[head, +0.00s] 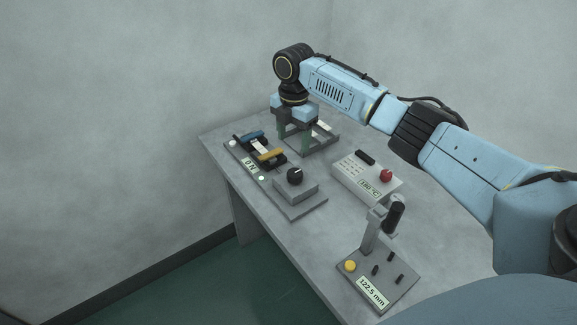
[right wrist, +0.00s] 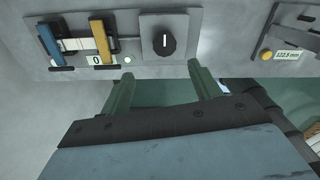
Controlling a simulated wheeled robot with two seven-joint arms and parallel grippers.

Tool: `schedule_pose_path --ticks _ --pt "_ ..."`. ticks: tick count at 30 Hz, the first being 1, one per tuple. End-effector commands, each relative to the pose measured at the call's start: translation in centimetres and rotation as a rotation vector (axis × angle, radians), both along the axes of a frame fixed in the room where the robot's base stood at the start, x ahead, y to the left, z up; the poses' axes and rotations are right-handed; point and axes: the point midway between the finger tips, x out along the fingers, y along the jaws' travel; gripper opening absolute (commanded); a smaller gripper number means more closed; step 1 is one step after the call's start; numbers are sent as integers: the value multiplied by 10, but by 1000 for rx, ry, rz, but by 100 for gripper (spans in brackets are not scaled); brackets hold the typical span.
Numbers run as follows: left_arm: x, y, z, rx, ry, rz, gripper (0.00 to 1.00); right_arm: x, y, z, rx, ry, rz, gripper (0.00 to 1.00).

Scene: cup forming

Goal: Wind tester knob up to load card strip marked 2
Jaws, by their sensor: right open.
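The tester (head: 300,206) is a grey plate on the table with a blue clamp (head: 250,136) and a yellow clamp (head: 271,155). A pale strip (right wrist: 76,44) spans between the clamps. The display (head: 250,165) reads 0. The black round knob (head: 295,175) sits on a raised grey block; in the right wrist view the knob (right wrist: 165,43) has a white mark pointing up. My right gripper (head: 296,133) is open and empty, behind the tester; in its wrist view the fingertips (right wrist: 163,77) are below the knob, apart from it. No load card is clearly readable.
A grey frame (head: 326,144) stands near the right gripper. A white box (head: 345,175) with a red knob (head: 386,175) shows 180 °C. A gauge (head: 392,282) reading 122.5 mm stands at the front. Bare table (head: 310,245) lies between the tester and the gauge.

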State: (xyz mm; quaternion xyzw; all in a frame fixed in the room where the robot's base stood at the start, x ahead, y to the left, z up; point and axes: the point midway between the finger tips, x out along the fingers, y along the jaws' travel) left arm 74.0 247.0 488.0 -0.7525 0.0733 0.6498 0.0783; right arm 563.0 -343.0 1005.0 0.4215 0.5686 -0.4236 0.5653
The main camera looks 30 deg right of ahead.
Motion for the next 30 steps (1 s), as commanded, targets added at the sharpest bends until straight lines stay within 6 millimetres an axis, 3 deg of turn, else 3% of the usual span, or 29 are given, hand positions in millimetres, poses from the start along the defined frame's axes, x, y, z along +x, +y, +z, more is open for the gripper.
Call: schedule_pose_path --ticks 10,14,18,23,30 --pt "-65 3 -12 8 98 0 0 -2 0 -74 -1 4 0 63" --pt "-60 3 -14 7 91 0 0 -1 1 -97 -1 3 0 63" --pt "-40 2 -16 4 61 0 0 -1 0 -113 0 1 1 63" --pt "-27 1 -16 1 39 0 0 -1 0 -121 0 0 1 63" --pt "-35 1 -16 3 51 0 0 -1 0 -122 -1 0 1 63"
